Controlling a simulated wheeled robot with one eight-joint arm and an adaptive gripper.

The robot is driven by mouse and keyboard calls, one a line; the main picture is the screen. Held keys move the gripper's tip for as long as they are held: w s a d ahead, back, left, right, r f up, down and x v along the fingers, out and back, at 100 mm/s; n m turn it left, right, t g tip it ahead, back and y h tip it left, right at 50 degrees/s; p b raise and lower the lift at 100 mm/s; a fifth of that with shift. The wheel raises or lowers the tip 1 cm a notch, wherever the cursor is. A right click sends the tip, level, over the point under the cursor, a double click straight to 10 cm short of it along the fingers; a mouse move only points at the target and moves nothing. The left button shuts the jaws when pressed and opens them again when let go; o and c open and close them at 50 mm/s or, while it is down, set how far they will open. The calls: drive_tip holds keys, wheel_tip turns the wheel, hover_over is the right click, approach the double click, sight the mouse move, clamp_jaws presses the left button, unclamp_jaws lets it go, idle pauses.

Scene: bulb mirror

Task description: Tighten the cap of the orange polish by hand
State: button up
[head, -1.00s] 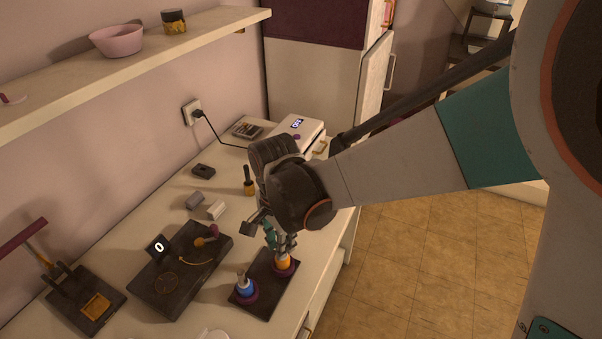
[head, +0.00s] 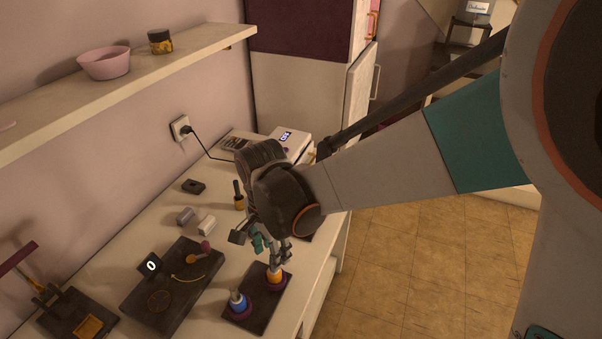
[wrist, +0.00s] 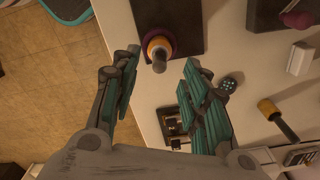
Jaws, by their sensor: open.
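The orange polish (head: 275,277) stands upright in a dark purple ring on a dark tray (head: 262,311). In the wrist view the orange polish (wrist: 160,46) shows from above, with its grey cap (wrist: 159,64) pointing toward the camera. My gripper (head: 273,254) is just above it in the head view, fingers pointing down. In the wrist view my gripper (wrist: 162,60) is open and empty, with one teal finger on each side of the cap and gaps on both sides. In the head view the fingers partly hide the cap.
A blue polish (head: 239,302) stands in its own ring on the same tray. A dark board with a small display (head: 150,266) lies left of it. A dark-capped bottle (head: 239,197) and small blocks (head: 206,226) stand farther back. The table's right edge is close.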

drive_tip(key=shift+s, duration=0.1)
drive_tip(key=c, duration=0.5)
drive_tip(key=n, duration=1.1)
drive_tip(key=shift+n, duration=0.3)
drive_tip(key=n, duration=0.4)
drive_tip(key=shift+n, duration=0.3)
drive_tip(key=n, duration=0.5)
drive_tip(key=shift+n, duration=0.3)
drive_tip(key=n, duration=0.5)
drive_tip(key=shift+n, duration=0.4)
drive_tip(key=shift+f+b, duration=0.15)
drive_tip(key=shift+b, duration=0.15)
